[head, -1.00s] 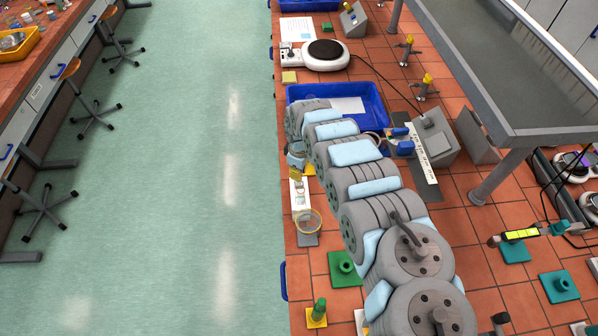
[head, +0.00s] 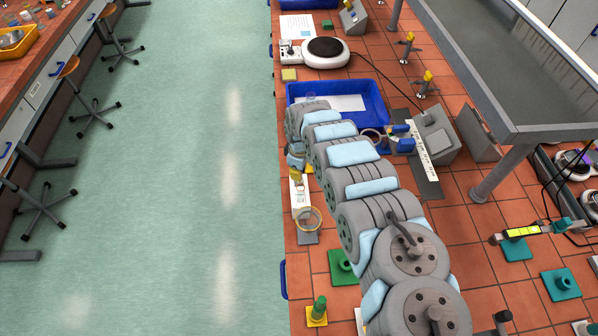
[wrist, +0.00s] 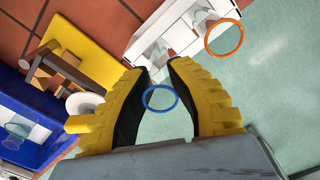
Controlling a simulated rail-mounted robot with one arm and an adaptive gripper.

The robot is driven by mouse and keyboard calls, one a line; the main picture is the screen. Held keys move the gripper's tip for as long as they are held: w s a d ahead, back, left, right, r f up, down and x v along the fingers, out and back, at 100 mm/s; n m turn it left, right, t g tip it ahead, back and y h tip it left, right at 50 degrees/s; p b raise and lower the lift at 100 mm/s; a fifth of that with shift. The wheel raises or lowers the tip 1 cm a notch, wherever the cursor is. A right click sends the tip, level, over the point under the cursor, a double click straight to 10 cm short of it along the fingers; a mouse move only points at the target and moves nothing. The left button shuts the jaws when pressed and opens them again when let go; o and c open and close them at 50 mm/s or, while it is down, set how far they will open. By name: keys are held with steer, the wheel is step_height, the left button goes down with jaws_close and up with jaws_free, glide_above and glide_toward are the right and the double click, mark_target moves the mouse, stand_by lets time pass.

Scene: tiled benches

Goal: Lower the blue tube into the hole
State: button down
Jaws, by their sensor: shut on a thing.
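The blue tube (wrist: 160,98) is clear with a blue rim. In the wrist view its rim shows between the two yellow fingers of my gripper (wrist: 160,73), which is shut on it. A white holder (wrist: 179,38) with openings lies just beyond the fingertips. The tube's lower end is hard to make out, so I cannot tell whether it is above or inside a hole. In the head view my gripper (head: 296,174) is small, close above the holder's far end (head: 299,193), and the tube is too small to make out there.
An orange-rimmed clear vessel (head: 309,219) stands at the near end of the holder; its rim (wrist: 224,37) also shows in the wrist view. A yellow base with a brown bracket (wrist: 86,42) is beside the fingers. A blue tray (head: 368,97) lies behind. The bench edge is close on the left.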

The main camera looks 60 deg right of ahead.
steer(key=shift+f+b, duration=0.4)
steer(key=shift+f, duration=0.3)
steer(key=c, duration=1)
jaws_free()
steer(key=shift+o, duration=0.2)
steer(key=shift+r, duration=0.15)
step_height(320, 180, up, 12)
steer(key=shift+s, duration=0.15)
stand_by(0.5)
steer(key=shift+f, duration=0.2)
